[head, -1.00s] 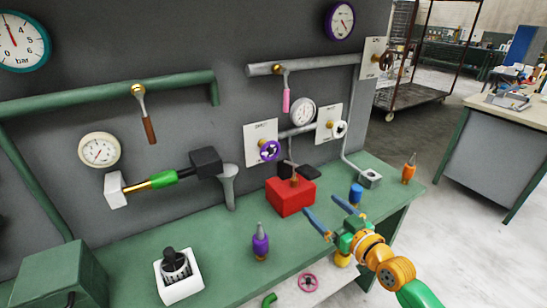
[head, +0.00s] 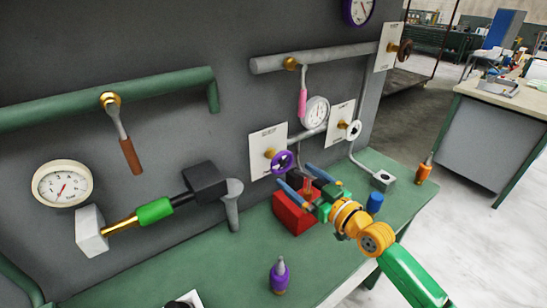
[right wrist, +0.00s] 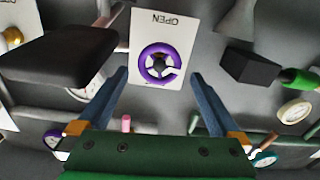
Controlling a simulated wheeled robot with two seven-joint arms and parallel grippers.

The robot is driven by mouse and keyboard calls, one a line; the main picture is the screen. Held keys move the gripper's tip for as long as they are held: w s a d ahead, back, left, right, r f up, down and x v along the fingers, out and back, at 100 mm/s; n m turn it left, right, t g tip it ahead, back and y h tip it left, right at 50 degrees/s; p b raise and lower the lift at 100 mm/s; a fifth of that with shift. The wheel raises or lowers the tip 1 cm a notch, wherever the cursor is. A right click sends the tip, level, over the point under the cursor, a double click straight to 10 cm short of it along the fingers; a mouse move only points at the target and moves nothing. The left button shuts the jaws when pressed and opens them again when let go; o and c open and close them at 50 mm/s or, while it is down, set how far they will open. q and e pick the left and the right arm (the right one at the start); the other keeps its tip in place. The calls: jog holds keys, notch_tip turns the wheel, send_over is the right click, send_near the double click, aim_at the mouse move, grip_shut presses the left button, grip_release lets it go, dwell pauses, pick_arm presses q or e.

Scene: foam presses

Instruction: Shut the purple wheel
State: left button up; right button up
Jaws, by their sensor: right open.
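The purple wheel (head: 283,162) is a small handwheel on a brass stem in front of a white plate (head: 268,140) on the grey wall. In the right wrist view the purple wheel (right wrist: 159,64) shows face-on between my fingers, farther off, with the plate's word OPEN upside down. My right gripper (head: 290,183) is open, its two blue fingers pointing at the wall just below and right of the wheel. It also shows in the right wrist view (right wrist: 155,95), with nothing between the fingertips. My left gripper is not in view.
A red block (head: 292,214) with a dark-topped fitting stands on the green bench (head: 235,262) under my right gripper. A dark paddle-like part (right wrist: 65,55) is close by in the right wrist view. A pink-handled lever (head: 302,100) hangs above.

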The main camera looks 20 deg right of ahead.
aim_at(283, 164)
jog(key=shift+w+a+r, duration=0.15)
jog(key=shift+w+a, duration=0.05)
jog(key=shift+w, duration=0.5)
jog(key=shift+w+a+r, duration=0.15)
jog(key=shift+w, duration=0.2)
jog(key=shift+w+a+r, duration=0.1)
jog(key=shift+w, duration=0.25)
jog(key=shift+w+a, duration=0.15)
jog(key=shift+w, duration=0.15)
jog(key=shift+x, duration=1)
jog(key=shift+s+f, duration=0.15)
jog(key=shift+c, duration=0.2)
jog(key=shift+s, duration=0.1)
jog(key=c, duration=1)
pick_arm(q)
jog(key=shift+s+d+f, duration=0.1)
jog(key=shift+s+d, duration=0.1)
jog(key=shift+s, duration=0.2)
pick_arm(e)
jog(key=shift+c, duration=0.2)
